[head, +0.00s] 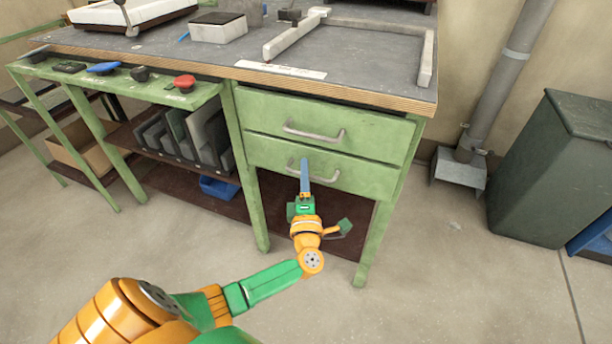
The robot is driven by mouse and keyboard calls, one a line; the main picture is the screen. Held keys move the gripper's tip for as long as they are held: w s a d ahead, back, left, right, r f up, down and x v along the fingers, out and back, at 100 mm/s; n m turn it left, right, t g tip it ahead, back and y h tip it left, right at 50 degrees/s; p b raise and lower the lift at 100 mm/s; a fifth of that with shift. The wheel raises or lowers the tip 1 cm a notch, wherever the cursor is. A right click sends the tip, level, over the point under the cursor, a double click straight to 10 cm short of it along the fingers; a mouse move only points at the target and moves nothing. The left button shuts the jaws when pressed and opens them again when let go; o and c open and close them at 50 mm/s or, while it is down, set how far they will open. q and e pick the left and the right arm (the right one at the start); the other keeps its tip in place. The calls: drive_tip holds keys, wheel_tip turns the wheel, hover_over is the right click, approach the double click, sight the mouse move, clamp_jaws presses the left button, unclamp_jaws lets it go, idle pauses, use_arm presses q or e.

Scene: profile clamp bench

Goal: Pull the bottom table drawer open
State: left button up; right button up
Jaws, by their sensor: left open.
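The bottom table drawer (365,179) has a green front and sits under the top drawer (375,135) in the green bench. Its front looks flush with the frame, so it appears shut. Its grey bar handle (328,178) is partly hidden by my left gripper. My left gripper (304,164) is open, with its blue fingers reaching up to the left half of this handle. I cannot tell whether the fingers are around the handle or just in front of it. My right gripper is out of view.
The dark bench top (355,60) carries a grey profile frame and a box. At left, a green shelf (120,85) holds several small tools. A dark green bin (550,165) and a grey pipe (500,80) stand at right. The floor before the drawers is clear except for my arm.

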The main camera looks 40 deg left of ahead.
use_arm(q)
clamp_jaws()
idle(1.3)
